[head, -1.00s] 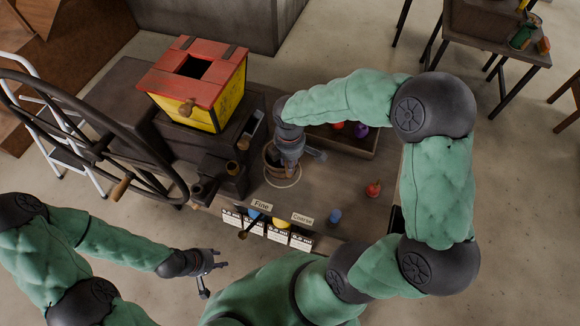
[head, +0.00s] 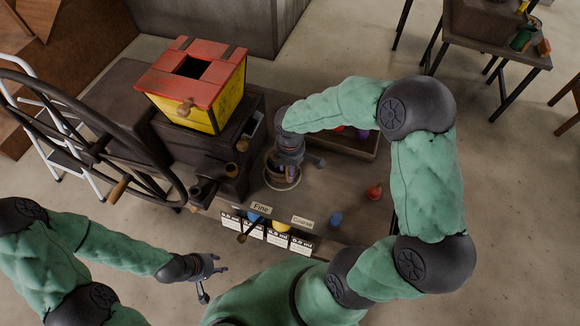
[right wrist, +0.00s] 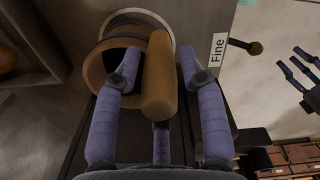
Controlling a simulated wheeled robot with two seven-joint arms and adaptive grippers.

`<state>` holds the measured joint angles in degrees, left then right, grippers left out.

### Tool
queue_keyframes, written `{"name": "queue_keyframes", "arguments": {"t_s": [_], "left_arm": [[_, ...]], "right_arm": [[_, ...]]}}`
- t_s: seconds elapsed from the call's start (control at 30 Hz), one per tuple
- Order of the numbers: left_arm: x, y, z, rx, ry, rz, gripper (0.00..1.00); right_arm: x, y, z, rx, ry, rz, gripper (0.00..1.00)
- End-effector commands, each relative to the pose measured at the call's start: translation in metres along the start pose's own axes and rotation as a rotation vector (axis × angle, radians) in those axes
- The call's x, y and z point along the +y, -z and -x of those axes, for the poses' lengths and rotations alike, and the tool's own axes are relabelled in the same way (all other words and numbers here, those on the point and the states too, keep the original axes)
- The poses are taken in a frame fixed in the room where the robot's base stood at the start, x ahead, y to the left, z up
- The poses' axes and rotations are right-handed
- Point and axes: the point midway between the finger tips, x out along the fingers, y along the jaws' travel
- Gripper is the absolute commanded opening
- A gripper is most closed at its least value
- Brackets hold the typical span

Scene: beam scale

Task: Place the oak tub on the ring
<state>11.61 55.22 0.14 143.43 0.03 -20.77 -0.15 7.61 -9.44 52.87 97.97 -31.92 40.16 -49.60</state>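The oak tub (head: 279,174) is a small round wooden vessel below my right gripper (head: 284,170), partly hidden by it. In the right wrist view the tub's rim (right wrist: 94,70) shows with a dark inside, and a thick wooden handle (right wrist: 159,80) lies between the fingers of my right gripper (right wrist: 158,66), which appear closed around it. The pale ring (head: 283,188) is on the bench under the tub; its arc (right wrist: 152,15) shows past the tub's rim. I cannot tell whether the tub touches it. My left gripper (head: 213,281) is open and empty, off the bench's front edge.
A red and yellow hopper box (head: 195,85) on a dark mill stands left of the tub, with a large wheel (head: 75,115). A tray (head: 358,145) lies behind.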

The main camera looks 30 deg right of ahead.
Motion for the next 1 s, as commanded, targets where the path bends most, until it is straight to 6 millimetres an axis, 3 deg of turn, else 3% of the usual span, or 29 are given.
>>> {"name": "queue_keyframes", "arguments": {"t_s": [0.33, 0.47, 1.0], "left_arm": [[0.0, 0.0, 0.001, 0.0, 0.0, 0.0, 0.4], [0.002, 0.0, 0.005, 0.0, 0.0, 0.0, 0.4], [0.012, -0.001, 0.033, 0.0, 0.0, 0.0, 0.4]], "right_arm": [[0.0, 0.0, 0.002, 0.0, -0.001, -0.001, 0.52], [0.001, 0.0, 0.011, 0.001, -0.003, -0.001, 0.52], [0.001, 0.0, 0.107, 0.0, -0.003, 0.0, 0.52]]}}
